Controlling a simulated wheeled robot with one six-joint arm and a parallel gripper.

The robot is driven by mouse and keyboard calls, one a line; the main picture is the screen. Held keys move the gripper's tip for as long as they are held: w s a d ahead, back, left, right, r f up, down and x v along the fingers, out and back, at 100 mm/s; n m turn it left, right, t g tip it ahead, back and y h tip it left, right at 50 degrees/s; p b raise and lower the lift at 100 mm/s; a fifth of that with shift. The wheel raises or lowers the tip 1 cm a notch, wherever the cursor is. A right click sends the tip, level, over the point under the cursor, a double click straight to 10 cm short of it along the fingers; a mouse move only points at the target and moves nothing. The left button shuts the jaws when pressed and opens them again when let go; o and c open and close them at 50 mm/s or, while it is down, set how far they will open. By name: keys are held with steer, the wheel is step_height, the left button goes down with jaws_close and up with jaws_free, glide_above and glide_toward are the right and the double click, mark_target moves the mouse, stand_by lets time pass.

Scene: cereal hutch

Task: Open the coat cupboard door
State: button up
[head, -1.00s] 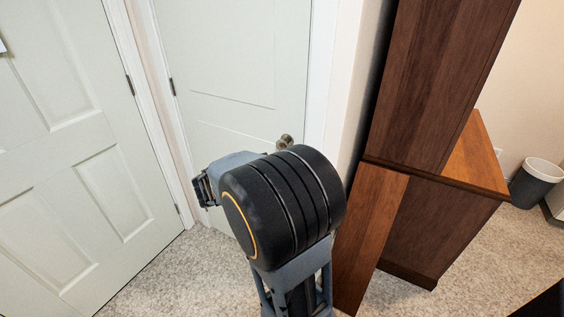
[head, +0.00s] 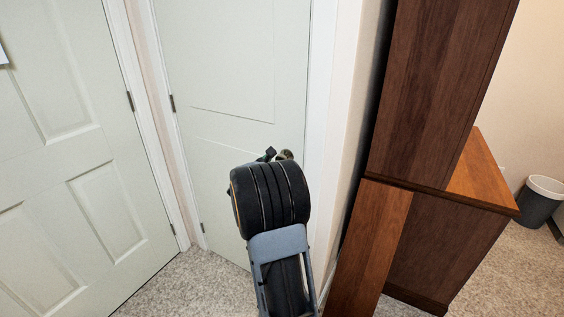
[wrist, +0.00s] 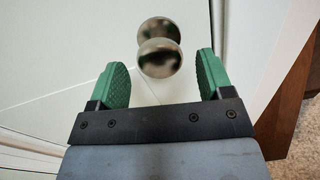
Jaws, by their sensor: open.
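The coat cupboard door (head: 235,60) is a pale panelled door, standing shut in its white frame, with hinges on its left edge. Its round metal knob (head: 286,155) is at the right side, partly hidden behind my arm in the head view. In the wrist view the knob (wrist: 160,55) shows whole, just ahead of and between the fingertips. My gripper (wrist: 160,75) is open, with a green pad on each side of the knob's line and nothing held. In the head view only a bit of my gripper (head: 268,154) shows beside the knob, behind my arm.
Another pale panelled door (head: 80,150) stands at the left. A tall dark wooden hutch (head: 430,90) stands close on the right, with a wooden panel (head: 370,245) jutting at its lower left. A waste bin (head: 540,200) is at the far right. Carpet (head: 185,285) is clear before the door.

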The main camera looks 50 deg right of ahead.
steer(key=shift+x, duration=1.55)
